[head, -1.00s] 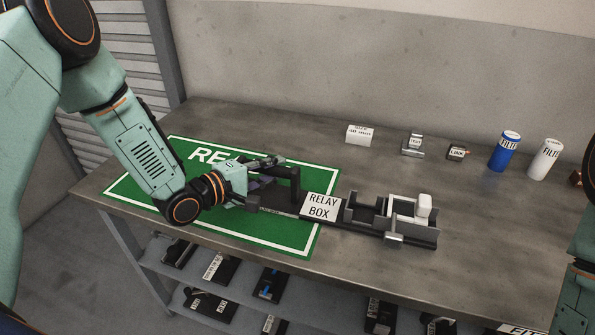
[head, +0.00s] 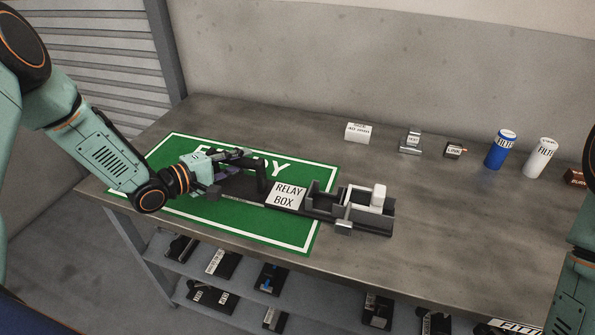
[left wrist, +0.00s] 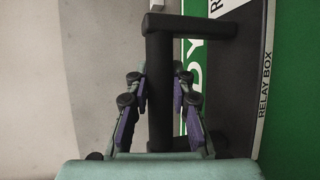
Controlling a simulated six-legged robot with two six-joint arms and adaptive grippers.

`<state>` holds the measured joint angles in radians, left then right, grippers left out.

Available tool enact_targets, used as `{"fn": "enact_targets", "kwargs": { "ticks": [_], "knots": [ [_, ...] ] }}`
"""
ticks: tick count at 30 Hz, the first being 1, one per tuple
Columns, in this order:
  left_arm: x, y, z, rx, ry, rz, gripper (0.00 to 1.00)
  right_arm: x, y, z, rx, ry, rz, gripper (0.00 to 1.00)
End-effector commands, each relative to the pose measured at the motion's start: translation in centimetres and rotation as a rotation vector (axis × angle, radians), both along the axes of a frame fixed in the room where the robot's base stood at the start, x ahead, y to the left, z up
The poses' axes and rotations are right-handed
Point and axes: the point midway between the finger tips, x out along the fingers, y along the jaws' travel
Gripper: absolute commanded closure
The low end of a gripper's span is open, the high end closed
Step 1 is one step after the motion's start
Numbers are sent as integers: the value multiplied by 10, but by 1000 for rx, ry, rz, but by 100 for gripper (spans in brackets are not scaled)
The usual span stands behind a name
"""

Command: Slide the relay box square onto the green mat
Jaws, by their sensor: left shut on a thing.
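The relay box (head: 375,222) is a long dark tray with a white RELAY BOX plate, open compartments with a white block, and an upright black handle (head: 263,178) at its left end. Its left part lies over the green mat (head: 180,148); its right end extends past the mat's right edge onto bare table. My left gripper (head: 240,165) is shut on the handle. In the left wrist view, the dark handle post (left wrist: 160,95) stands between the left gripper's fingers (left wrist: 160,100), and the box's lettered side shows at right. My right gripper is out of view.
A white box (head: 358,132), a grey TEST part (head: 411,142), a LINK block (head: 455,151), a blue filter (head: 501,150) and a white filter (head: 541,158) stand along the back right. Shelves below hold several dark parts. The table right of the relay box is clear.

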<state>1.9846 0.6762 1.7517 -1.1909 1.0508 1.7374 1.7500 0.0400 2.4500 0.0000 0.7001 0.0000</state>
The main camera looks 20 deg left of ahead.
Motion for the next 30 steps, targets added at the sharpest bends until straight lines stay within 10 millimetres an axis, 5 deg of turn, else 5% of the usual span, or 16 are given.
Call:
{"fn": "enact_targets", "kwargs": {
  "ticks": [30],
  "knots": [
    [2, 89, -4, 3, 6, 4, 100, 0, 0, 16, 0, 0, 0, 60]
  ]
}}
